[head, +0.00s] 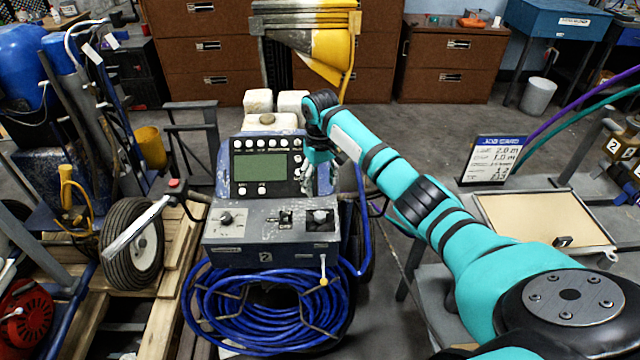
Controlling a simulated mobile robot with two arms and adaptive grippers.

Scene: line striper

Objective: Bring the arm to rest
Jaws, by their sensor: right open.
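My right arm (445,215), teal with black bands, reaches in from the lower right and bends at its far end. My right gripper (308,182) points down just right of the line striper's green display (262,166). It is open, small and partly hidden by my own wrist, and I see nothing held in it. I cannot tell whether its fingers touch the panel. The line striper's grey control box (255,247) sits below, with a knob (226,218) at left and switches at right. My left gripper is not in view.
A coiled blue hose (225,305) hangs at the striper's front. A wheel (132,243) and wooden pallet (175,290) stand left. A job card (492,158) and a shallow tray (545,218) are right. Brown cabinets (455,57) line the back. Some floor behind my arm is clear.

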